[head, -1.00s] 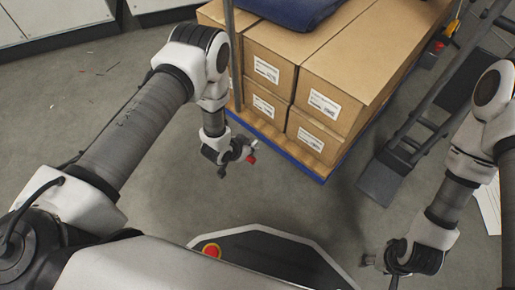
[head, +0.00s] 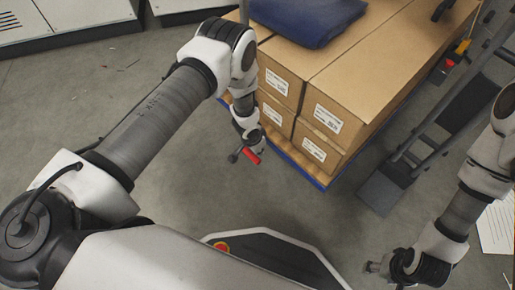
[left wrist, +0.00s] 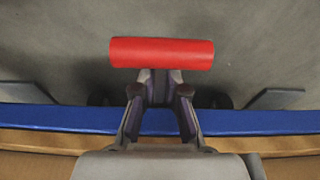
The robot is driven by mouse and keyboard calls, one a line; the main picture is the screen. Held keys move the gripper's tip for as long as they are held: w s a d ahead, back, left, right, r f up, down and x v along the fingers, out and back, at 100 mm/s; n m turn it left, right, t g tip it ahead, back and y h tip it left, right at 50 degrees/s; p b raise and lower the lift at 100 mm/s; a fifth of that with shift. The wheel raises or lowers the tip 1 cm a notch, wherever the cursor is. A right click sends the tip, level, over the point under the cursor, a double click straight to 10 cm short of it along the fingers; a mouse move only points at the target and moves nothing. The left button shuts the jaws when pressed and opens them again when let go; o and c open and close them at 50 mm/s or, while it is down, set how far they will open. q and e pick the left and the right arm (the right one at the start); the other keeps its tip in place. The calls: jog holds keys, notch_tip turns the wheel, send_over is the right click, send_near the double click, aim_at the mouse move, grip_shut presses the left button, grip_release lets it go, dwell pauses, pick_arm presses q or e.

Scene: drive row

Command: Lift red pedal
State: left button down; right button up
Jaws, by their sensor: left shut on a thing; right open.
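The red pedal (head: 251,157) is a short red cylinder at the tip of my left gripper (head: 246,153) in the head view. In the left wrist view the red pedal (left wrist: 162,53) lies crosswise at the fingertips of my left gripper (left wrist: 160,84), which is shut on it. What the pedal is joined to is hidden. My right gripper (head: 382,268) is open and empty, low at the right in the head view, well apart from the pedal.
Cardboard boxes (head: 346,90) with a dark blue cloth (head: 305,16) on top stand on a blue-edged platform (head: 312,178) just behind my left gripper. A dark metal frame (head: 400,165) stands at the right. Grey floor (head: 185,190) is open at the left.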

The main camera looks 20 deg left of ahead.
aim_at(252, 153)
pick_arm(q)
jog(key=c, duration=1.2)
grip_release()
jog(key=v, duration=1.2)
